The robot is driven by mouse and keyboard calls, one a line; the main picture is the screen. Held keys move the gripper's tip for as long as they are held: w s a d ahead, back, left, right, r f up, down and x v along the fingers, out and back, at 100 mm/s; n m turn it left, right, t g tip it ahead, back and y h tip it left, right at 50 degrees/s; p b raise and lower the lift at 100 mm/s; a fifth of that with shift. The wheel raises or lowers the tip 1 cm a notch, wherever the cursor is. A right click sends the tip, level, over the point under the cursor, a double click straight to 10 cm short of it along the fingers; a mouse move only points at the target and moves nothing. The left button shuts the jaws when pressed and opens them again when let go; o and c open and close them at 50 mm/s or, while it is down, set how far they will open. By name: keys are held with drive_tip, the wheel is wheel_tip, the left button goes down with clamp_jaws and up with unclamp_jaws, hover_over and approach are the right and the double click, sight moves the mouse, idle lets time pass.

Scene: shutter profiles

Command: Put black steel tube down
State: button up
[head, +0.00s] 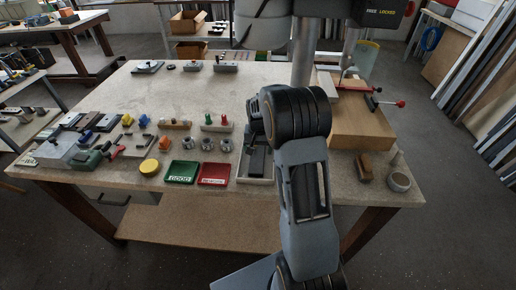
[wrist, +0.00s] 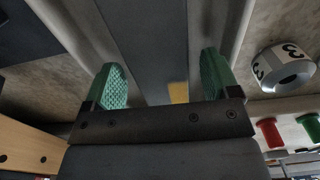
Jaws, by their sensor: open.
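In the wrist view, my gripper (wrist: 160,66) is open, its two green ribbed fingers well apart. A dark grey-black bar, which looks like the black steel tube (wrist: 150,40), runs lengthwise between the fingers with room on both sides. It lies in a tray with pale raised rims (wrist: 236,25); a small yellow patch shows near its lower end. In the head view, the pale-rimmed tray (head: 254,182) with dark pieces in it stands near the table's front edge, partly behind my arm. My fingers are not clearly visible there.
Left of the tray are a red bin (head: 213,174), a green bin (head: 181,172) and several metal rings. A ring marked 3 (wrist: 285,68) is close in the wrist view. A wooden box (head: 362,128) stands to the right. The table's back middle is mostly clear.

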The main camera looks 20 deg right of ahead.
sight(258, 149)
wheel_tip(258, 149, up, 12)
drive_tip(key=s+a+r+n+t, duration=0.1)
drive_tip(key=s+a+r+n, duration=0.15)
drive_tip(key=s, duration=0.25)
drive_tip(key=s+a+r+n+t, duration=0.1)
drive_tip(key=s+a+r, duration=0.1)
drive_tip(key=s+a, duration=0.3)
drive_tip(key=s+a+f+n+t, duration=0.1)
drive_tip(key=s, duration=0.5)
drive_tip(key=s+a+f+n, duration=0.1)
drive_tip(key=s+a, duration=0.1)
drive_tip(key=s, duration=0.4)
drive_tip(key=shift+a+f+t, duration=0.2)
drive_tip(key=shift+f+t, duration=0.15)
drive_tip(key=shift+t, duration=0.05)
